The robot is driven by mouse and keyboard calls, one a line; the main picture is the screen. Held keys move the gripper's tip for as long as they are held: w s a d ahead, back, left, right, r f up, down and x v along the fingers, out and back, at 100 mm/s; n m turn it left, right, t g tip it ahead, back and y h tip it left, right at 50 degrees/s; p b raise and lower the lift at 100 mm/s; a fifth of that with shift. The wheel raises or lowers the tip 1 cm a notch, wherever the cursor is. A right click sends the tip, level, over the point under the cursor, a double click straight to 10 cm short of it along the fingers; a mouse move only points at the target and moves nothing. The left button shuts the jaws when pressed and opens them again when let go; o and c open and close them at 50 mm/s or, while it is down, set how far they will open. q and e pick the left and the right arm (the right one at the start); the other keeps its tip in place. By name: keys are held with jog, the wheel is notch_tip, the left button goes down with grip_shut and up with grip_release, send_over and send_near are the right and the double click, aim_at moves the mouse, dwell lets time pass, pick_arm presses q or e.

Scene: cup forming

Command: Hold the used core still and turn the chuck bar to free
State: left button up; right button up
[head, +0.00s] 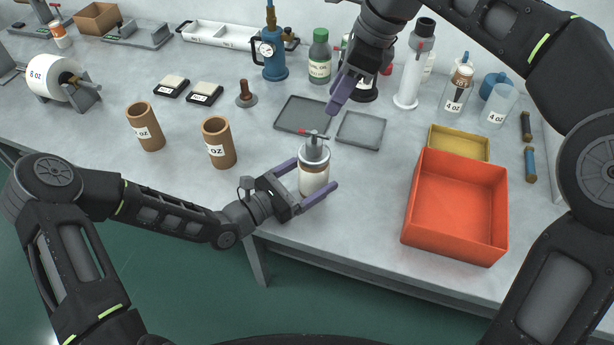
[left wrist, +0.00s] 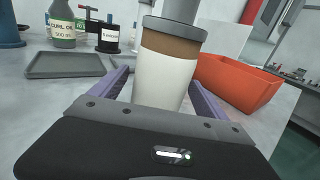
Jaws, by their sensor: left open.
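The used core (head: 313,183), a brown tube wrapped in white, stands upright near the table's front edge; it also shows in the left wrist view (left wrist: 162,80). A grey chuck (head: 315,153) caps its top, with a thin chuck bar (head: 313,134) across it, red at its left end. My left gripper (head: 317,173) is open, with one purple finger on each side of the core; contact is not visible. My right gripper (head: 338,98) hangs above and behind the chuck, apart from the bar. Its fingers overlap in view, so their opening is unclear.
An orange bin (head: 455,235) and a yellow tray (head: 458,142) stand to the right. Two grey trays (head: 303,115) (head: 361,130) lie behind the core. Two brown tubes (head: 145,126) (head: 219,142) stand to the left. Bottles and a blue pump (head: 273,58) line the back.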

pick_arm(q)
jog(key=shift+c, duration=0.6)
jog(key=c, duration=1.4)
